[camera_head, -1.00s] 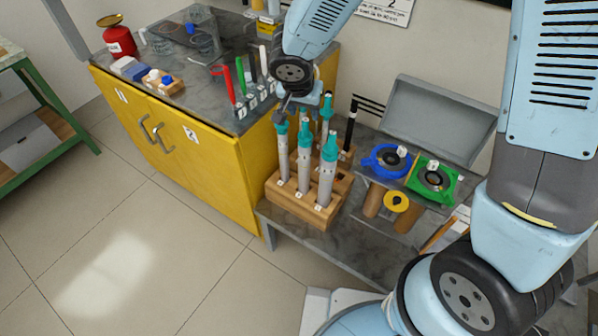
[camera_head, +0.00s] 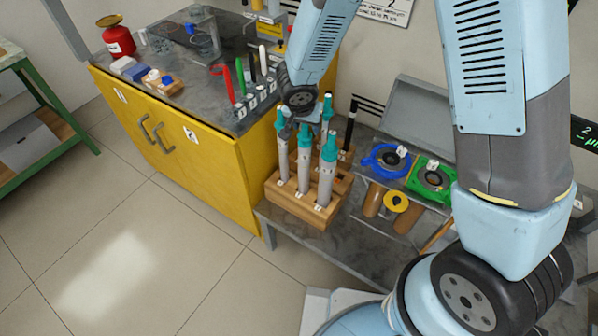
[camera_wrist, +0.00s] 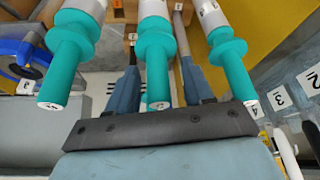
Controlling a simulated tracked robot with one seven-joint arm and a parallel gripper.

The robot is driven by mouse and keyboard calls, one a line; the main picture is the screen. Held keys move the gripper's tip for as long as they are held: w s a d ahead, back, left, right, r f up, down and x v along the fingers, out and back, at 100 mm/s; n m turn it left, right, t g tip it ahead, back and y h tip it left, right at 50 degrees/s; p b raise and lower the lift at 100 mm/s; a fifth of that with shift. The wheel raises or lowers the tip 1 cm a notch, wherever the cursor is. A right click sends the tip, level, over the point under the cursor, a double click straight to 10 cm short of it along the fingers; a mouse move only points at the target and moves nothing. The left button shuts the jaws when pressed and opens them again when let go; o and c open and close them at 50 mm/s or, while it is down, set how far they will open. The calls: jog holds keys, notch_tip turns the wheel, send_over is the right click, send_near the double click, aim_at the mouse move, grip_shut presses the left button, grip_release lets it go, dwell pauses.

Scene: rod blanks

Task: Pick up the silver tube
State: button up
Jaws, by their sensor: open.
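Several silver-grey tubes with teal collared tops stand upright in a wooden rack (camera_head: 297,207); the front ones are a left tube (camera_head: 283,155), a middle tube (camera_head: 304,170) and a right tube (camera_head: 326,180). I cannot tell which one the task means. My gripper (camera_head: 306,122) is low among their tops in the head view, its fingers partly hidden. In the wrist view my gripper (camera_wrist: 160,75) is open, with its two blue-grey fingers spread. A teal top (camera_wrist: 156,60) shows between them; contact cannot be told. Other teal tops flank the fingers on the left (camera_wrist: 70,50) and right (camera_wrist: 224,45).
A yellow cabinet (camera_head: 220,175) on the left carries a row of upright rods, including a red rod (camera_head: 229,85) and a green rod (camera_head: 240,78). A blue ring (camera_head: 372,164) and green square fixture (camera_head: 446,184) stand right of the rack. Floor in front is clear.

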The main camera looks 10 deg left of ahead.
jog(key=shift+f, duration=0.1)
jog(key=shift+c, duration=0.5)
grip_shut()
